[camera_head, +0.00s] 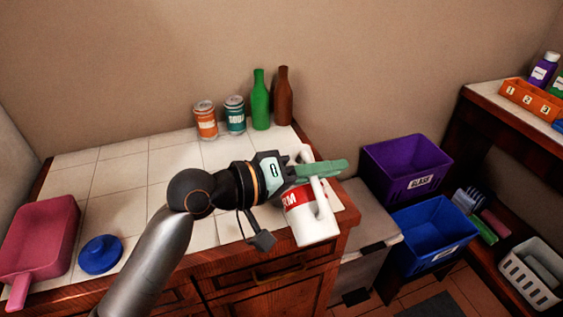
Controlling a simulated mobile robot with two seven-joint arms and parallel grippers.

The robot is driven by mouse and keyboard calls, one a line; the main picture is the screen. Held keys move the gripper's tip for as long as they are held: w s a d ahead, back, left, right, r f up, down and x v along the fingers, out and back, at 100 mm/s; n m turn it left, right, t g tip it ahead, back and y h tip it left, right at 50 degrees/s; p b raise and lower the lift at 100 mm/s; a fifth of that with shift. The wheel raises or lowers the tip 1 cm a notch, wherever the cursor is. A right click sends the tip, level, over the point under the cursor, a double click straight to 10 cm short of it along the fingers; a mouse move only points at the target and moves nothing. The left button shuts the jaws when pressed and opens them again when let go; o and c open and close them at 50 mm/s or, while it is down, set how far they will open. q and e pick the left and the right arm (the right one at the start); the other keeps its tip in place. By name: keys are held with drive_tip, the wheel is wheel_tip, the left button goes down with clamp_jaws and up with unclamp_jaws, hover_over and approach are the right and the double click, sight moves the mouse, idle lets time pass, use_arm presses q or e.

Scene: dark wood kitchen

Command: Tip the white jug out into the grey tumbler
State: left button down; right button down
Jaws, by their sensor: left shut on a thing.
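A white jug (312,226) with a red band and partly hidden lettering is at the right front corner of the tiled counter. My left gripper (322,168) reaches across the counter from the left and is shut on the jug near its handle. The green fingers and the gripper body cover part of the jug, so its rim and contents are hard to make out. I cannot make out a grey tumbler in this view. My right gripper is not in view.
Two cans (206,120) and green (260,100) and brown (283,97) bottles stand at the counter's back. A pink dustpan-like scoop (42,238) and blue lid (100,255) lie at left. Purple (405,162) and blue (432,230) bins are beyond the counter's right edge. The middle tiles are clear.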

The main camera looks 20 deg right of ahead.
sight(313, 159)
use_arm(q)
drive_tip(key=shift+w+r+n+p, duration=0.25)
drive_tip(key=shift+w+r+n, duration=0.1)
drive_tip(key=shift+r, duration=0.15)
drive_tip(key=shift+w+r+n+p, duration=0.25)
drive_tip(key=shift+r+n, duration=0.1)
drive_tip(key=shift+r, duration=0.1)
drive_tip(key=shift+w+r+n+g+p, duration=0.2)
drive_tip(key=shift+w+r+n+p, duration=0.15)
drive_tip(key=shift+w+p, duration=0.3)
drive_tip(key=shift+w+r+n+g+p, duration=0.2)
drive_tip(key=shift+w+n+p, duration=0.15)
drive_tip(key=shift+w+p, duration=0.2)
drive_tip(key=shift+w, duration=0.1)
drive_tip(key=shift+w+a+f+n+p, duration=0.1)
drive_tip(key=shift+w+n+p, duration=0.65)
drive_tip(key=shift+p, duration=0.2)
idle(0.6)
